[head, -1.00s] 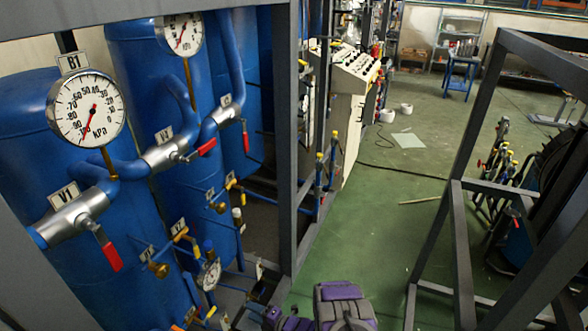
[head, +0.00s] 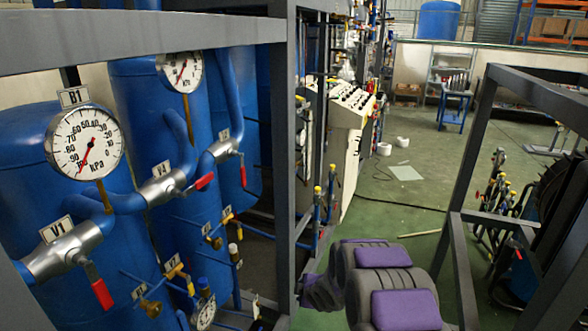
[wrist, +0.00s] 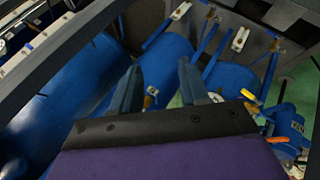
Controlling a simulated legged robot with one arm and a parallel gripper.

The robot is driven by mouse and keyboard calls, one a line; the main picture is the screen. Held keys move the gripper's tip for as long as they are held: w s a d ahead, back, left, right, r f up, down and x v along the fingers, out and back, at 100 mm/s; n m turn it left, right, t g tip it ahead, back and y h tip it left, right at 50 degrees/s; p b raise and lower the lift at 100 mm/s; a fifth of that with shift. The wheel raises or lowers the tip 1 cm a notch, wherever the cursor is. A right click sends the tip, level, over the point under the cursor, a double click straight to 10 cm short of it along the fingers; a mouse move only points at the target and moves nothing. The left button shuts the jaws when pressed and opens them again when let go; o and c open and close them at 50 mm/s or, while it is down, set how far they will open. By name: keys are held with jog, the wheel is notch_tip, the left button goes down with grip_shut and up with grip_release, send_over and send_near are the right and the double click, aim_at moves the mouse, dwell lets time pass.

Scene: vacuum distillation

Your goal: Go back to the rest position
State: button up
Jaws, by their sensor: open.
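My gripper (wrist: 158,88) shows in the wrist view with its two grey fingers apart and nothing between them. Blue tanks and pipes (wrist: 85,85) lie beyond the fingers in that view, and I cannot tell how far away they are. In the head view my purple and dark grey arm (head: 385,280) rises at the bottom centre, in the aisle right of the grey frame post. The gripper itself cannot be made out in the head view.
Blue tanks with the B1 gauge (head: 85,143) and the red-handled V1 valve (head: 65,250) stand at the left behind a grey frame (head: 282,170). Another grey frame (head: 462,260) stands at the right. A control console (head: 345,120) is farther back.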

jog(key=s+d+r+m+g+h, duration=0.2)
jog(key=s+d+r+m, duration=0.2)
jog(key=s+d+r, duration=0.4)
jog(key=s+d+r+m+g+h, duration=0.25)
jog(key=s+r+m, duration=0.3)
jog(key=s, duration=0.45)
jog(key=s+r+m+g, duration=0.2)
jog(key=s+r+m, duration=0.1)
jog(key=s, duration=1.3)
jog(key=s+r+m+g+y+b, duration=0.1)
jog(key=s+r+m+g, duration=0.2)
jog(key=s, duration=1.3)
jog(key=shift+s+d+r+m, duration=0.15)
jog(key=shift+d+r+m, duration=0.15)
jog(key=shift+r+m, duration=0.6)
jog(key=shift+f, duration=0.2)
dwell(1.9)
